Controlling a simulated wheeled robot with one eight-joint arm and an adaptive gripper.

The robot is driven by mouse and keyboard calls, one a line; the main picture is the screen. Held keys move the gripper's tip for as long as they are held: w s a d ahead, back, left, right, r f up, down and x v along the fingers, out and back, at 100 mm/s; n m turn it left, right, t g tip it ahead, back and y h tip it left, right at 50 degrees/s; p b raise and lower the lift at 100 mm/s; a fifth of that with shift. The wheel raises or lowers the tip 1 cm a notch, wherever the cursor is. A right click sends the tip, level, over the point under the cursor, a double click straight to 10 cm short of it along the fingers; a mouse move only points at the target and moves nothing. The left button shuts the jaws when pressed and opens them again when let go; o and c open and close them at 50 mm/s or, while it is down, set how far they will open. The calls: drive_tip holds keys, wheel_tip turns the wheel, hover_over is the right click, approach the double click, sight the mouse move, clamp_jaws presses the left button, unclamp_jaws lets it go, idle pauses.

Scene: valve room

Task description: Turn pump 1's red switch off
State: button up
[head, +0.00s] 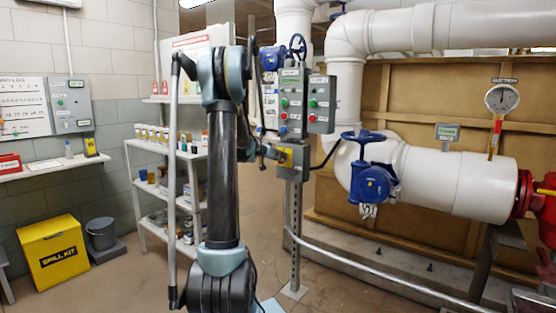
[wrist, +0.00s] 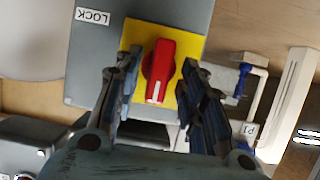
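The red switch (wrist: 159,70) is a rotary handle on a square yellow plate (wrist: 147,30), mounted on a grey box (wrist: 190,14) marked LOCK. In the wrist view the handle lies nearly along the picture's vertical, with a white mark at its lower end. My gripper (wrist: 157,72) is open, one finger on each side of the handle. Gaps show between both fingers and the red part; I see no contact.
Above the switch are control boxes (head: 292,100) with green and red buttons. A blue-wheeled valve (head: 372,182) on a white pipe (head: 440,175) stands to the right. A shelf rack (head: 137,195) and a yellow spill kit (head: 55,255) stand left. A low grey rail (head: 370,268) crosses the floor.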

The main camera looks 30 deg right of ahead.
clamp_jaws()
drive_tip(key=shift+w, duration=0.1)
idle(0.3)
drive_tip(key=shift+w+a+f+n+g+h, duration=0.2)
drive_tip(key=shift+n+g+h, duration=0.7)
drive_tip(key=shift+n, duration=1.35)
drive_tip(key=shift+w+a+f+n+g+h, duration=0.1)
drive_tip(key=shift+w+f+n+g+h, duration=0.2)
drive_tip(key=shift+n+g+h, duration=1.25)
drive_tip(key=shift+w+a+f+n+g+h, duration=0.15)
drive_tip(key=shift+w+f+n+h, duration=0.15)
drive_tip(key=shift+n, duration=2.6)
drive_tip(key=shift+s, duration=0.1)
